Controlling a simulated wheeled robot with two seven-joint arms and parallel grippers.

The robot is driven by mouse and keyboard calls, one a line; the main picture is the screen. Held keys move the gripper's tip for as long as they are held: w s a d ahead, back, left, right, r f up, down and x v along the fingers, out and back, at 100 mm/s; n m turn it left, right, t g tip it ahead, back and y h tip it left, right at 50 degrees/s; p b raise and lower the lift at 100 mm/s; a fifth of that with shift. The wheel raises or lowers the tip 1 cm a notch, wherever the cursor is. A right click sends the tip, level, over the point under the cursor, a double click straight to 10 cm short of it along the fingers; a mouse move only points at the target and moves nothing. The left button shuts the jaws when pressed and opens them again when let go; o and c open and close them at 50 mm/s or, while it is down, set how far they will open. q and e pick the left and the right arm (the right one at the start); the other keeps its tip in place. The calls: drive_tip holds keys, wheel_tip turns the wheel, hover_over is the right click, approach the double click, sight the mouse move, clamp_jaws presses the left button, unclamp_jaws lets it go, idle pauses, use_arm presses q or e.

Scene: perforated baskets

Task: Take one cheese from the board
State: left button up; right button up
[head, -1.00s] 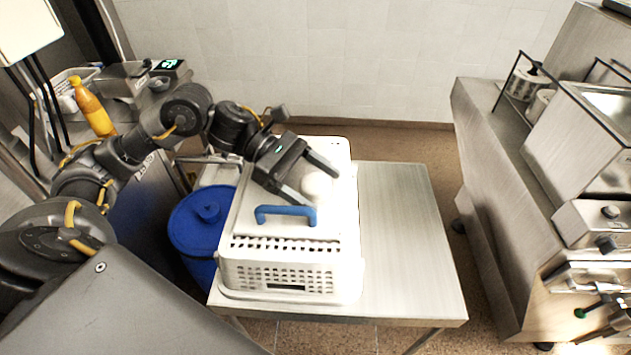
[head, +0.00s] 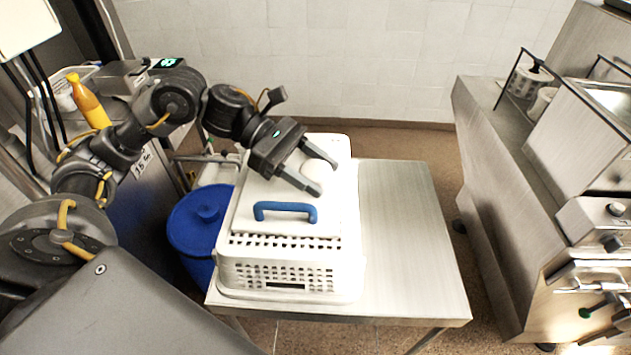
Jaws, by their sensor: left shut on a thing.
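A round white cheese (head: 316,178) sits on the white board (head: 275,228), near the board's right side. The board has a blue handle (head: 286,206) at its near end and lies on the white perforated basket (head: 275,275). My left gripper (head: 328,178) is over the board with its two fingers on either side of the cheese, shut on it. Part of the cheese is hidden by the fingers. I cannot tell whether the cheese touches the board. My right gripper is not in view.
The basket stands on a steel table (head: 405,240), whose right half is bare. A blue drum (head: 195,235) stands close to the table's left. A steel counter (head: 500,180) is at the right, across a floor gap. An orange bottle (head: 88,103) stands at the back left.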

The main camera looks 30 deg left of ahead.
use_arm(q)
drive_tip(key=w+d+r+b, duration=0.3)
drive_tip(key=d+r+b, duration=0.2)
drive_tip(key=d+r, duration=0.6)
drive_tip(key=d, duration=0.2)
drive_tip(key=shift+w+d, duration=0.15)
drive_tip(key=shift+d, duration=0.15)
